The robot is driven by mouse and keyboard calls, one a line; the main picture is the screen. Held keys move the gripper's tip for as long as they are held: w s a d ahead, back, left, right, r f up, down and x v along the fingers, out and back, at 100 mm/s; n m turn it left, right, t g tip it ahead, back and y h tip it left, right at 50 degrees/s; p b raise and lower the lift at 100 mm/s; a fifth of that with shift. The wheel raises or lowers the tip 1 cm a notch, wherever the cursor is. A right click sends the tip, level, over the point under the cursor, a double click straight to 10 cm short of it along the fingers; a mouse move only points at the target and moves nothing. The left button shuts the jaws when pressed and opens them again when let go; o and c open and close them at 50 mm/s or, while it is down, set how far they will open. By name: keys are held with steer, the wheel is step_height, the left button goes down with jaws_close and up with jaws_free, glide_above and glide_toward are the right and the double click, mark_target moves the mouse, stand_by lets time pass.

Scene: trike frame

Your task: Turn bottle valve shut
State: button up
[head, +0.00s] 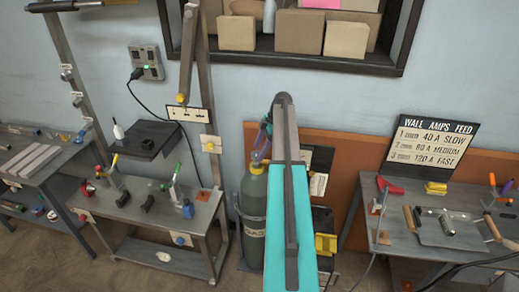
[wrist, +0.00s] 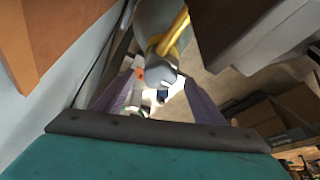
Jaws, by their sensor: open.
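The grey-green gas bottle (head: 252,205) stands upright against the wall, left of my arm in the head view. Its top, where a valve would sit, is mostly hidden there by my gripper (head: 263,140) and arm. In the wrist view my gripper (wrist: 157,82) is open, with a purple finger on each side. Between and just beyond the fingers is a grey rounded part with a small orange-red spot (wrist: 138,74); I cannot tell whether this is the valve. I cannot tell whether the fingers touch anything.
A steel bench (head: 160,212) with clamps and tools stands left of the bottle. An orange-brown panel (head: 345,165) is behind my arm. A worktable (head: 440,225) with a handled plate is at the right. A shelf of boxes (head: 300,32) hangs above.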

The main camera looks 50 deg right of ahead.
steer(key=shift+w+a+f, duration=0.1)
steer(key=shift+f, duration=0.35)
steer(key=c, duration=1.1)
steer(key=shift+o, duration=0.2)
